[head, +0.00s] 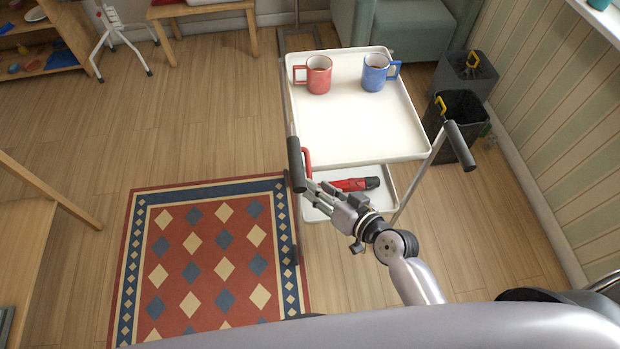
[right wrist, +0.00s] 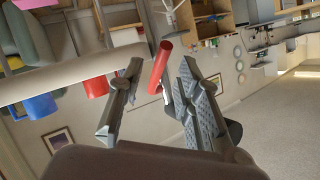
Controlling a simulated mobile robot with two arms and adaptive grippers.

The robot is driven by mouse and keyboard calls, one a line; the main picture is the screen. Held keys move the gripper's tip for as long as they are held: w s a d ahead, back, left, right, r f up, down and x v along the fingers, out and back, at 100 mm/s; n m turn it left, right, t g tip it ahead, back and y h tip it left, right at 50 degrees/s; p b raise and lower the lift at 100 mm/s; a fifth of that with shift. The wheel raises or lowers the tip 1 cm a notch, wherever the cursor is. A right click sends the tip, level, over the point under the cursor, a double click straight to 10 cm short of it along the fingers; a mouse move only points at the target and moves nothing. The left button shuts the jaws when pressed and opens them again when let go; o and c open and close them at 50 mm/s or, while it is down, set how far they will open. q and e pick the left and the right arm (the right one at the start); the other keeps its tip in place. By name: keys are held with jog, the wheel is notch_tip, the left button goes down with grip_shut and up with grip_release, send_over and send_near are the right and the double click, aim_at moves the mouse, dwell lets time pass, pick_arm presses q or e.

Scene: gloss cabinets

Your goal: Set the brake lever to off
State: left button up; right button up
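The brake lever (head: 307,160) is a short red bar beside the trolley's left black handle (head: 296,165) in the head view. In the right wrist view the red lever (right wrist: 159,67) stands tilted, between and beyond the fingertips. My right gripper (head: 314,190) reaches in from the lower right, just below the lever. In the wrist view its fingers (right wrist: 158,76) are apart, with the lever in the gap; I cannot tell whether either finger touches it. My left gripper is not in view.
The white trolley top (head: 350,130) carries a red mug (head: 318,76) and a blue mug (head: 376,74). A red and black tool (head: 355,184) lies on the lower shelf. Bins (head: 460,110) stand right of the trolley. A patterned rug (head: 205,260) covers the floor at left.

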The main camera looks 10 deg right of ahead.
jog(key=shift+x, duration=2.2)
grip_shut()
